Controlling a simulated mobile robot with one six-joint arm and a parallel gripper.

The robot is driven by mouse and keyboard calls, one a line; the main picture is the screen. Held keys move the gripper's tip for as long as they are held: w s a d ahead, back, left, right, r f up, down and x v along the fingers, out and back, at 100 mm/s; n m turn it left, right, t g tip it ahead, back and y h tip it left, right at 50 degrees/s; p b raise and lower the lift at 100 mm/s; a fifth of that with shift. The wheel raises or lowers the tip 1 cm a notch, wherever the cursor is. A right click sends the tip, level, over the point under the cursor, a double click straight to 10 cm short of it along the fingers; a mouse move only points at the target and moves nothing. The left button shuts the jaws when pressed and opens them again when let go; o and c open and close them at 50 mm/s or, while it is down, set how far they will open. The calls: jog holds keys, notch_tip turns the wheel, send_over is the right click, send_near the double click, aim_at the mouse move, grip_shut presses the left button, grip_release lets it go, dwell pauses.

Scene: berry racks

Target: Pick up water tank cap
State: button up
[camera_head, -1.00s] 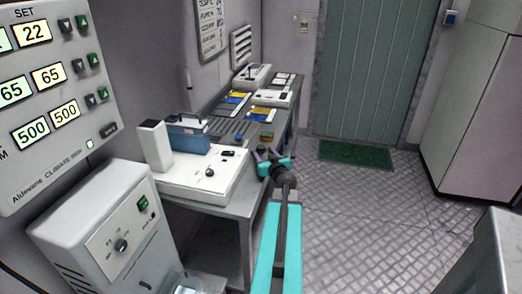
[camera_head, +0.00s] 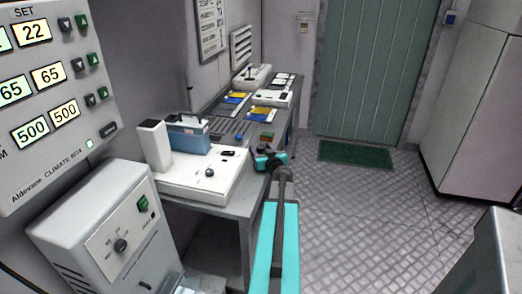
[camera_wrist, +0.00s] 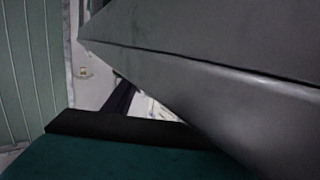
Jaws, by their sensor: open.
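I cannot make out the water tank cap for certain in either view. A pale, bluish object, possibly the tank (camera_head: 190,284), is cut off by the bottom edge of the head view, below and right of the humidifier-like grey unit (camera_head: 95,225). My gripper (camera_head: 263,154) is open, at the end of my teal arm, beside the right edge of the metal bench and well away from that object. It appears to hold nothing. In the wrist view a dark finger part (camera_wrist: 120,98) shows beside a large grey surface that hides much of the view.
The metal bench (camera_head: 238,203) carries a white device (camera_head: 205,178), a blue box (camera_head: 187,140) and several trays. A control panel (camera_head: 55,90) hangs at left. Tiled floor (camera_head: 350,220) is open on the right, up to a green mat (camera_head: 356,153) and door.

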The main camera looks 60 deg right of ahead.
aim_at(261, 146)
jog(key=c, duration=0.9)
jog(key=shift+r, duration=0.15)
jog(key=shift+r+p, duration=0.3)
jog(key=shift+r, duration=0.3)
notch_tip(261, 146, up, 2)
jog(key=shift+r+p, duration=0.1)
jog(key=shift+p, duration=0.35)
jog(key=s+d+f+p+v, duration=0.1)
jog(key=s+d+p+v, duration=0.1)
jog(key=p+v, duration=0.8)
jog(key=v, duration=0.5)
jog(key=shift+s, duration=0.3)
